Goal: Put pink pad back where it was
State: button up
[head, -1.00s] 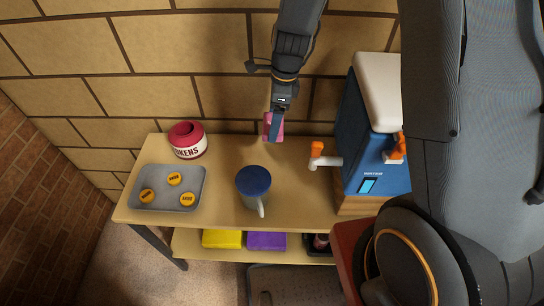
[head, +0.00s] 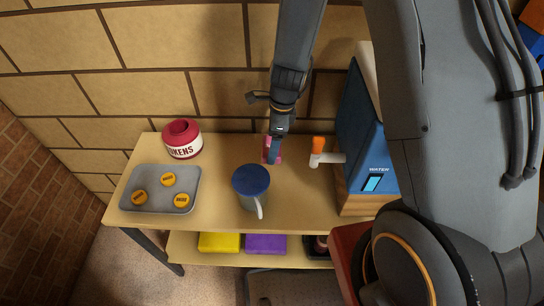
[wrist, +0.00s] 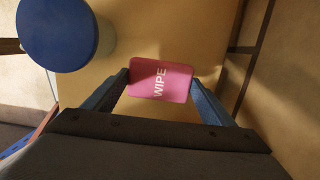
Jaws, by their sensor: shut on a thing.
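The pink pad (wrist: 160,80), marked "WIPE", sits between the two fingers of my gripper (wrist: 160,95) in the wrist view. My gripper is shut on it. In the head view, my gripper (head: 273,150) points down at the back of the wooden table (head: 222,220), and the pink pad (head: 266,157) shows partly behind the fingers. The pad is at or just above the tabletop; I cannot tell whether it touches. A mug with a blue lid (head: 251,181) stands in front and to the left of the pad; the lid also shows in the wrist view (wrist: 55,32).
A blue water dispenser (head: 366,150) with an orange-topped tap (head: 318,150) stands to the right. A red and white tokens jar (head: 183,140) and a grey tray (head: 155,202) with yellow discs are at the left. Yellow (head: 219,242) and purple (head: 265,243) blocks lie on the lower shelf.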

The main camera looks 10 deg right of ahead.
notch_tip(320, 180, down, 6)
jog(key=shift+r, duration=0.1)
jog(key=o, duration=1)
jog(key=r, duration=0.4)
jog(key=d+r, duration=0.1)
jog(key=r, duration=0.3)
jog(key=r+b, duration=0.1)
jog(key=r, duration=0.3)
jog(key=shift+s+d, duration=0.2)
jog(key=shift+d, duration=0.2)
jog(key=shift+a, duration=0.1)
